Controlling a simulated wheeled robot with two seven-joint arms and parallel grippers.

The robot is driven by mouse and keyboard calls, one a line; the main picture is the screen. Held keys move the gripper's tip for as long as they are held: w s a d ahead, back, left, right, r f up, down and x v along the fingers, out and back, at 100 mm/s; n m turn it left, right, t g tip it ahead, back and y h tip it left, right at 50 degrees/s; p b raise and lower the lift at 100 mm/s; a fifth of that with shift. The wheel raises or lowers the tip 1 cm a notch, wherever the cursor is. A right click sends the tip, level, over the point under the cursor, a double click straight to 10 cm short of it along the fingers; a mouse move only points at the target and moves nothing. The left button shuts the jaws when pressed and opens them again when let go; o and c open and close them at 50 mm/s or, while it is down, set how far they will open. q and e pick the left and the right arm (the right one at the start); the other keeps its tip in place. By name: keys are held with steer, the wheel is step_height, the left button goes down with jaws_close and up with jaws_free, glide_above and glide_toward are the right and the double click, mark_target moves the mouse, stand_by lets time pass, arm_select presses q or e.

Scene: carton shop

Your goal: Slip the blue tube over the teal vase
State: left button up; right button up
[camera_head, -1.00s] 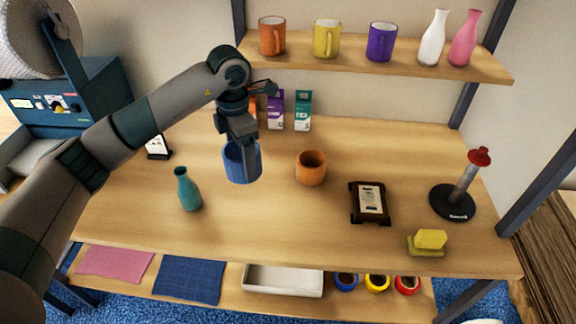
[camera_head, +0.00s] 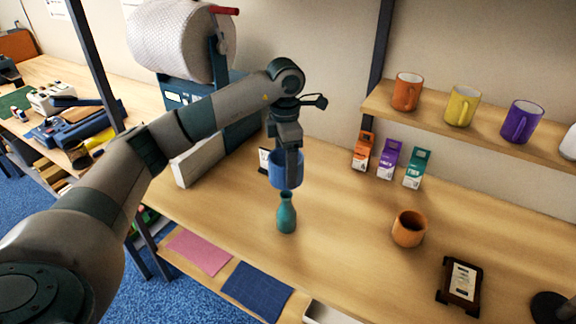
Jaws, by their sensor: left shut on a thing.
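The teal vase (camera_head: 286,214) stands upright on the wooden table, left of the middle of the head view. My left gripper (camera_head: 292,170) is shut on the blue tube (camera_head: 281,172), by its near right wall. The tube hangs upright above the table. In the picture its lower rim is just above the vase's mouth; I cannot tell whether they touch or line up in depth. The tube's top is partly hidden by my gripper. My right gripper is not in view.
An orange cup (camera_head: 409,229) and a dark framed stand (camera_head: 461,281) are to the right on the table. Several small cartons (camera_head: 388,160) stand behind, under a shelf (camera_head: 440,117) of mugs. The table between vase and orange cup is clear.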

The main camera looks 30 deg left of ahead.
mark_target(286, 209)
arm_select(q)
steer(key=shift+f, duration=0.2)
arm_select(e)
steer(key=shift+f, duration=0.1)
